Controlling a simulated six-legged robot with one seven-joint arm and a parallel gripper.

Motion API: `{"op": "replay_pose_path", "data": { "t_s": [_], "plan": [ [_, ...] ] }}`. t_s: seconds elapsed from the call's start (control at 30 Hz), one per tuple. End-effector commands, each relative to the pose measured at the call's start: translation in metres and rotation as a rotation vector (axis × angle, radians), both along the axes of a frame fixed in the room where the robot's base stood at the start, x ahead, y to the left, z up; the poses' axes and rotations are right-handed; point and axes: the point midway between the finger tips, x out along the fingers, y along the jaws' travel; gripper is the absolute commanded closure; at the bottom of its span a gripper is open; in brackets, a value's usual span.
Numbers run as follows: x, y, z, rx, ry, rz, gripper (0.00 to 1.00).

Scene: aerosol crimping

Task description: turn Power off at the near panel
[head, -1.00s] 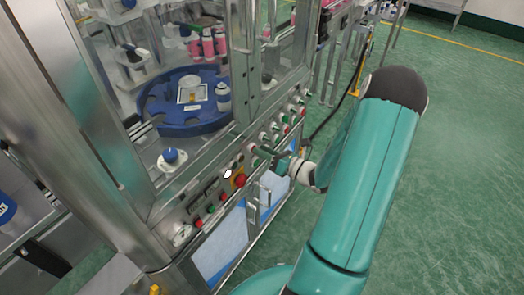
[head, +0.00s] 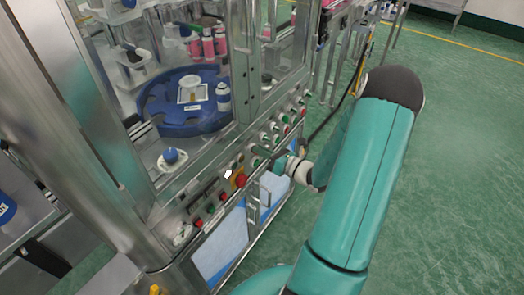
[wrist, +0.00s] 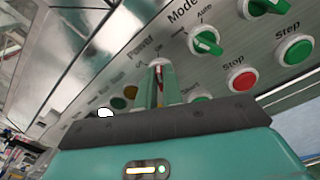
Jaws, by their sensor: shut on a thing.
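The near panel (head: 208,196) is the sloped metal strip along the machine's front edge. In the wrist view, the Power switch (wrist: 159,63) sits beneath the "Power" lettering, its pale rim just showing past my fingers. My gripper (wrist: 160,84) is shut on it, and the fingers hide most of the knob, so its exact pointer setting cannot be read. In the head view, my gripper (head: 264,153) reaches the panel from the right, and the switch is too small and covered to make out.
Beside the Power switch are a green Mode selector (wrist: 207,42), a green Start button (wrist: 200,99) and a red Stop button (wrist: 241,79). A red mushroom button (head: 240,181) lies nearby on the panel. A black cable (head: 335,122) hangs behind. Green floor is clear at right.

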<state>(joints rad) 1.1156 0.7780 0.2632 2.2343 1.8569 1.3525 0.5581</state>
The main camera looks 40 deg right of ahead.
Motion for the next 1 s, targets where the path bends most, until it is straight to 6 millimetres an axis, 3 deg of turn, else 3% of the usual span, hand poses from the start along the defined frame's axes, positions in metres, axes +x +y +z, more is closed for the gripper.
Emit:
{"op": "replay_pose_path", "data": {
  "t_s": [1.0],
  "plan": [
    [-0.0022,0.0046,0.0001,-0.78,-0.272,-0.001,1.0]
  ]
}}
